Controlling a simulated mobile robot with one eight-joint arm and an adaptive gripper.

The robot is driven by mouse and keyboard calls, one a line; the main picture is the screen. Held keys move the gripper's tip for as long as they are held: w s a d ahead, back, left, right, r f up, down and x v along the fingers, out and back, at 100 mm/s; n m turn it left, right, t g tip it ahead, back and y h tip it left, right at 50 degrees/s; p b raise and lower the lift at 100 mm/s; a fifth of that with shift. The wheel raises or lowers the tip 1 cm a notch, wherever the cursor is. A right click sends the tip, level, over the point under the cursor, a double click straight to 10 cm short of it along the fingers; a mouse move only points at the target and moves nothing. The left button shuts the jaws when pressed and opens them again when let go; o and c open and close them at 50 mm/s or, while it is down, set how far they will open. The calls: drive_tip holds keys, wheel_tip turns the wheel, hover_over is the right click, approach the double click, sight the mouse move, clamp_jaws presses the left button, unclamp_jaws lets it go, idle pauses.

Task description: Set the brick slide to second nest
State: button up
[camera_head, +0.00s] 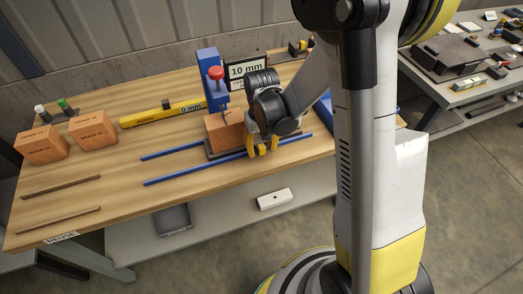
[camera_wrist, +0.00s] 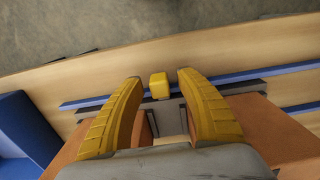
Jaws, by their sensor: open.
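An orange brick (camera_head: 224,133) sits on a dark slide plate (camera_head: 212,153) between two blue rails (camera_head: 175,151), under a blue press post (camera_head: 209,68) with a red knob. My gripper (camera_head: 262,148) is at the brick's right side, pointing down over the front rail, and hides part of the slide. In the wrist view, my gripper (camera_wrist: 160,79) is open, with its yellow fingers on either side of a small yellow block (camera_wrist: 159,86) by the grey slide plate (camera_wrist: 254,87). Gaps show between block and fingers. Orange surfaces show behind both fingers. I cannot make out the nests.
Two orange bricks (camera_head: 41,144) (camera_head: 92,129) stand at the table's left. A yellow level (camera_head: 155,115) lies behind the rails, and a "10 mm" sign (camera_head: 244,70) stands behind. Two thin strips (camera_head: 60,187) lie front left. Bare wood (camera_head: 115,178) lies left of the rails.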

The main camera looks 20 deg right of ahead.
clamp_jaws()
drive_tip(key=shift+a, duration=0.15)
drive_tip(key=a+b, duration=0.1)
drive_tip(key=a, duration=1.7)
unclamp_jaws()
drive_tip(key=shift+a, duration=0.2)
drive_tip(key=shift+d, duration=0.1)
